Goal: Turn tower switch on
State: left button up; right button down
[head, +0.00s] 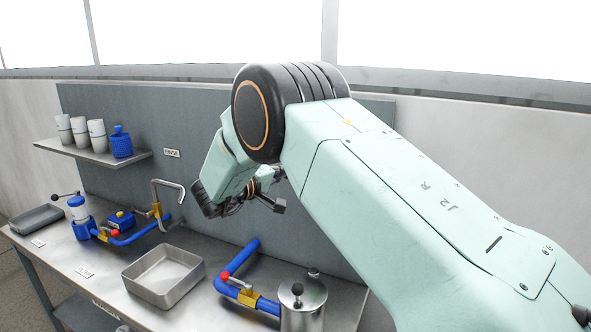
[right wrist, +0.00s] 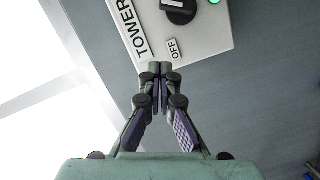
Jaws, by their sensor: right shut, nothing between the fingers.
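In the right wrist view, a pale switch box (right wrist: 207,40) marked TOWER is mounted on the grey wall panel. Its black rotary knob (right wrist: 180,14) is cut off by the top edge, so its full position is hard to read. An OFF label (right wrist: 174,49) sits below the knob. A bright green lamp (right wrist: 214,1) shows at the top edge. My right gripper (right wrist: 160,68) is shut and empty, its tips overlapping the box's lower edge in the picture, below the knob; contact cannot be told. In the head view my right arm hides the box. My left gripper is not in view.
A steel counter (head: 85,262) holds a metal tray (head: 163,277), blue pipes with valves (head: 238,287), a steel pot (head: 303,300) and a tap (head: 167,203). A shelf (head: 85,152) carries stacked cups (head: 80,132) and a blue container (head: 121,143).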

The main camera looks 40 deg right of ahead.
jog(key=v, duration=0.4)
jog(key=shift+s+a+r, duration=0.1)
jog(key=shift+s+a, duration=0.05)
jog(key=shift+s+r, duration=0.1)
jog(key=shift+s, duration=0.15)
jog(key=shift+w, duration=0.1)
